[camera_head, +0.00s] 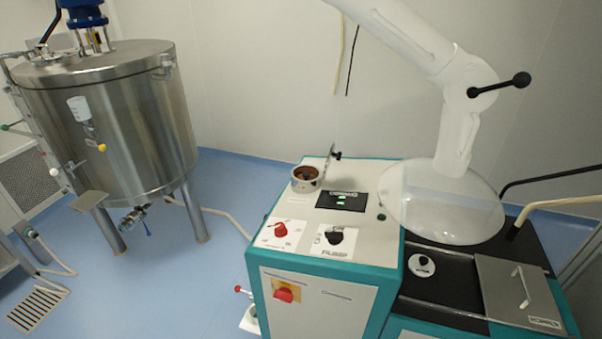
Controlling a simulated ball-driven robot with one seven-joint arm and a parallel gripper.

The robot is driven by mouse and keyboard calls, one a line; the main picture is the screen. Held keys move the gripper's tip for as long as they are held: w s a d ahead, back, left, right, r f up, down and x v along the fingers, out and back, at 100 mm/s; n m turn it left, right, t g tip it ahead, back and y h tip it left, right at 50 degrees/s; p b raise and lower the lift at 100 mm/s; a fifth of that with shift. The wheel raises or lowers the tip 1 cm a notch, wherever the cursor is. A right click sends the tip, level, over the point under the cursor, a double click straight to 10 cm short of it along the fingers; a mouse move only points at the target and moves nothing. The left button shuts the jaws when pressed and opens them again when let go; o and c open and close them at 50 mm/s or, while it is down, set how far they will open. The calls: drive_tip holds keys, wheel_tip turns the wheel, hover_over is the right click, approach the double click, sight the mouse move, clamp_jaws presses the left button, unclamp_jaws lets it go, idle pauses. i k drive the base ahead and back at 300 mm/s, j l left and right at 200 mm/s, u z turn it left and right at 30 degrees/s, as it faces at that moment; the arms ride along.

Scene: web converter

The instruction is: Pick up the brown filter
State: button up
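A small round metal holder (304,184) stands on the top left of the teal and white machine. Its inside is brown, and this brown part (307,172) is the only thing in view that fits the brown filter. The holder's rim surrounds it. A thin upright metal piece with a dark knob (333,157) stands right beside the holder. My gripper is not in view, so its state does not show.
The machine's top (300,215) carries a small display (342,200) and knobs. A clear hood (440,203) on a white jointed arm hangs to the right. A large steel tank (110,125) stands at left. Blue floor (185,270) lies open between tank and machine, with a hose crossing it.

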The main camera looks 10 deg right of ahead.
sight(306, 176)
drive_tip(key=i+j, duration=0.4)
drive_tip(key=j, duration=0.15)
drive_tip(key=i+j, duration=0.45)
drive_tip(key=i+j+z, duration=0.1)
drive_tip(key=i+j, duration=0.3)
drive_tip(key=j, duration=0.2)
drive_tip(key=i+j, duration=0.4)
drive_tip(key=j, duration=0.15)
